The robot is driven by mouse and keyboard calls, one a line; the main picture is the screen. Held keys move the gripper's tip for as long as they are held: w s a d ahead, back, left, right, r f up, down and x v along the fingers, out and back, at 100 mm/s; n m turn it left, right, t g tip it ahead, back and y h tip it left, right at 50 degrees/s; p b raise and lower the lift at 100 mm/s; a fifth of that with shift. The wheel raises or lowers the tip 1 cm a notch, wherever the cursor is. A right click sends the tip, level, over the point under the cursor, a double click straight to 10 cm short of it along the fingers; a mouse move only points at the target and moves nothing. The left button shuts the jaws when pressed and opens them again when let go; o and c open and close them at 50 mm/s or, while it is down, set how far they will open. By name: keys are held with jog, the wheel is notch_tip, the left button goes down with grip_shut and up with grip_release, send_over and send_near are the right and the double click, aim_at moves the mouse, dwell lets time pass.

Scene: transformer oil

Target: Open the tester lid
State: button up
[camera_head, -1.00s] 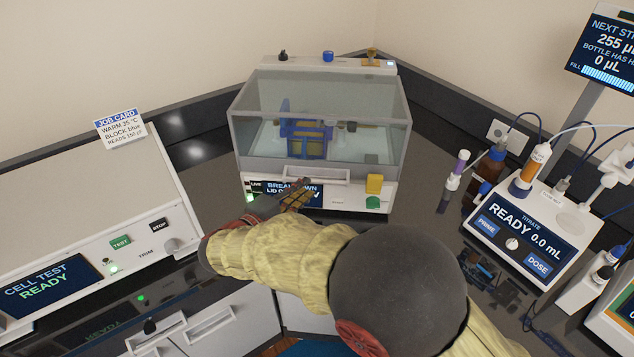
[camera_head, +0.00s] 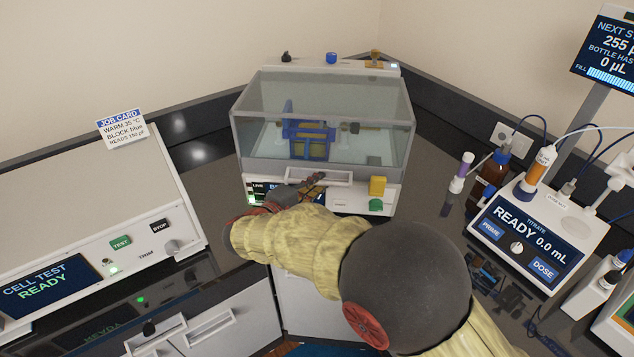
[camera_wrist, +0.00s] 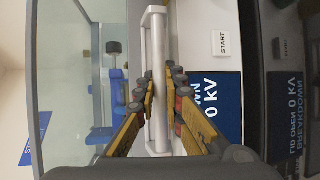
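The tester (camera_head: 345,199) stands in the back corner, with its clear lid (camera_head: 375,95) lowered over the chamber. A white bar handle (camera_head: 338,178) runs along the lid's front edge. It also shows in the wrist view (camera_wrist: 157,45). My gripper (camera_head: 318,182) is at the left part of this handle. In the wrist view my gripper's fingers (camera_wrist: 163,95) lie on either side of the bar with a narrow gap between them. The left finger overlaps the bar's edge; firm contact cannot be made out. My forearm and gripper hide part of the tester's screen (camera_head: 262,192).
The cell test unit (camera_head: 70,215) is at left. The titrator (camera_head: 530,228) and bottles (camera_head: 495,165) stand at right. Dark counter lies between them.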

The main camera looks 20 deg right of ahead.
grip_shut()
dwell(0.4)
jog(key=w+d+r+n+g+y+p, duration=0.1)
jog(key=w+r+g+y+p, duration=0.1)
jog(key=r+p, duration=1.5)
jog(key=w+d+r+n+g+y+p, duration=0.1)
jog(key=r+g+p, duration=0.4)
jog(key=r+p, duration=1.3)
jog(key=shift+w+r+n+y, duration=0.15)
jog(key=shift+w+n+y, duration=0.35)
jog(key=shift+w+y, duration=0.45)
jog(key=shift+o, duration=1.8)
grip_release()
